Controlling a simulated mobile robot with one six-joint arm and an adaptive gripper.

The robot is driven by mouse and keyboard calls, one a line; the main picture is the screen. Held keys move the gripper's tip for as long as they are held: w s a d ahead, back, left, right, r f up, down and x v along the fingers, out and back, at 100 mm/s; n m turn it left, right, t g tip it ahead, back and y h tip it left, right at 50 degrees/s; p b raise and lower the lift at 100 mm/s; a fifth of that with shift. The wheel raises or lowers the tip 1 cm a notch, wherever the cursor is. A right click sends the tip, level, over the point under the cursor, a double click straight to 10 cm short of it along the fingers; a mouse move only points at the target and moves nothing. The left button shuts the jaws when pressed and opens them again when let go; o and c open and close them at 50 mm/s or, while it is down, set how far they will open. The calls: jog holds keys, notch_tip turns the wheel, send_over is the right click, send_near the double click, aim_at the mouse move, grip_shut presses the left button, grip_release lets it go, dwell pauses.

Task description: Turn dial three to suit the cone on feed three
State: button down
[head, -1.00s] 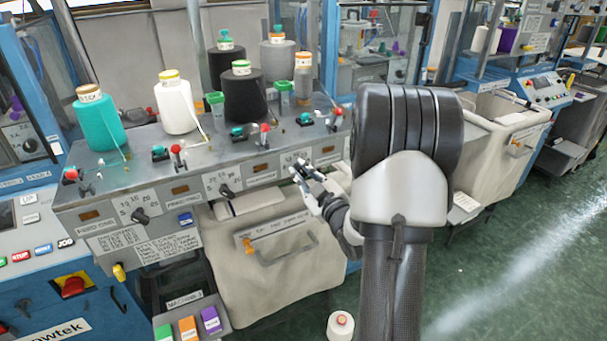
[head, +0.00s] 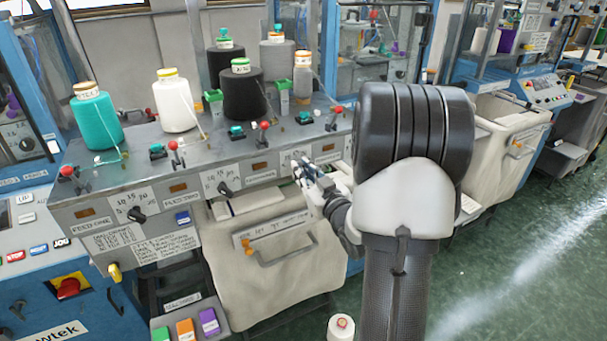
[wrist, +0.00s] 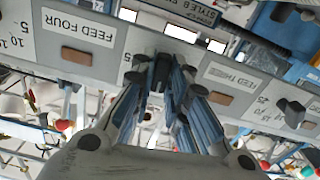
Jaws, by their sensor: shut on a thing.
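My gripper (wrist: 172,95) is shut on dial three (wrist: 160,68), a dark knob on the grey front panel, with FEED THREE on one side of it and FEED FOUR on the other. In the head view my gripper (head: 302,168) is at the panel and mostly hides that dial. The black cone with a green top (head: 243,95), third in the front row, stands behind this part of the panel. Its label is too small to read.
Dial two (head: 224,188) and dial one (head: 137,214) sit further left on the panel. Red-knobbed levers (head: 263,126) stand along the top edge. A cream bin (head: 265,270) is below, and a small cone (head: 340,327) is low near my arm. Green floor lies open at right.

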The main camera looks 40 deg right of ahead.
jog(key=shift+m, duration=0.6)
jog(key=c, duration=1.6)
grip_release()
jog(key=v, duration=0.7)
jog(key=shift+s, duration=0.25)
